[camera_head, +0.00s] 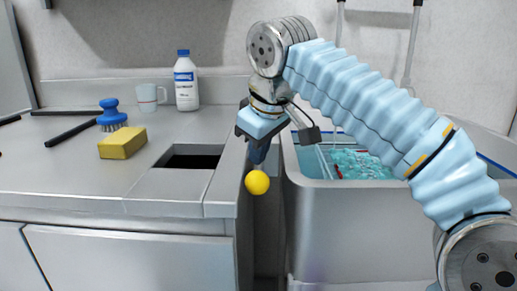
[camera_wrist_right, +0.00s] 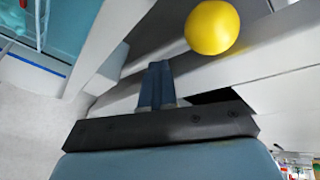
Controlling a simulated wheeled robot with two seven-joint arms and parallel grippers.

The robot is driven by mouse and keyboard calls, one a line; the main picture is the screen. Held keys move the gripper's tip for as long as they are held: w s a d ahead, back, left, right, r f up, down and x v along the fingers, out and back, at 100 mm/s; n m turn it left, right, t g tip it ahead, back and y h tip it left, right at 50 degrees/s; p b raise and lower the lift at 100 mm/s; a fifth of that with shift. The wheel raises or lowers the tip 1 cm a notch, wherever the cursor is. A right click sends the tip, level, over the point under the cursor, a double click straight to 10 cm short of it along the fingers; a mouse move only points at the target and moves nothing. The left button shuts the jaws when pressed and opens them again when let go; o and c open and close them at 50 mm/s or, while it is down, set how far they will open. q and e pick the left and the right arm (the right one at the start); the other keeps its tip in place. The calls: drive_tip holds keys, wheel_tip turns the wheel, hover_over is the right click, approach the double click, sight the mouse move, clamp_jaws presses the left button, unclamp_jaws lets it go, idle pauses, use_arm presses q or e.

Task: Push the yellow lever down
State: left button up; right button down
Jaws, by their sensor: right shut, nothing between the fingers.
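The yellow lever's round knob (camera_head: 257,182) shows in the head view at the right end of the grey counter, in front of the gap beside the basin. It also shows in the right wrist view (camera_wrist_right: 212,27), beyond and to the right of the fingertips. My right gripper (camera_head: 258,156) points down just above and behind the knob. Its fingers are closed together and empty, as the wrist view (camera_wrist_right: 156,70) also shows. I cannot tell whether the fingertips touch the knob; in the wrist view they look apart. The lever's shaft is hidden. My left gripper is out of view.
A basin (camera_head: 350,235) with blue water and a rack stands right of the gap. The counter (camera_head: 60,175) holds a yellow sponge (camera_head: 122,143), blue brush (camera_head: 111,112), mug (camera_head: 148,98), white bottle (camera_head: 186,85) and dark bars. A rectangular opening (camera_head: 190,157) lies near the knob.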

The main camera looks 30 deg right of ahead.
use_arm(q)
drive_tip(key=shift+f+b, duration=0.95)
use_arm(e)
drive_tip(key=shift+s+a+f, duration=0.15)
drive_tip(key=shift+s+f, duration=0.05)
drive_tip(key=shift+f, duration=0.4)
drive_tip(key=shift+s+a+f, duration=0.15)
drive_tip(key=shift+f, duration=0.4)
drive_tip(key=shift+r, duration=0.1)
drive_tip(key=shift+r+p, duration=0.25)
drive_tip(key=shift+p, duration=0.1)
drive_tip(key=r+p, duration=0.1)
drive_tip(key=w+r+p, duration=0.1)
drive_tip(key=r+p, duration=0.1)
drive_tip(key=d+r+p, duration=0.1)
drive_tip(key=p, duration=0.1)
drive_tip(key=shift+w+r, duration=0.25)
use_arm(q)
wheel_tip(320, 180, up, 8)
drive_tip(key=p, duration=0.2)
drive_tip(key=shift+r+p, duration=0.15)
drive_tip(key=shift+p, duration=0.15)
use_arm(e)
drive_tip(key=shift+w+d+r, duration=0.15)
drive_tip(key=shift+w+r, duration=0.05)
drive_tip(key=shift+r, duration=0.3)
drive_tip(key=shift+w+d+r, duration=0.15)
drive_tip(key=shift+r, duration=0.3)
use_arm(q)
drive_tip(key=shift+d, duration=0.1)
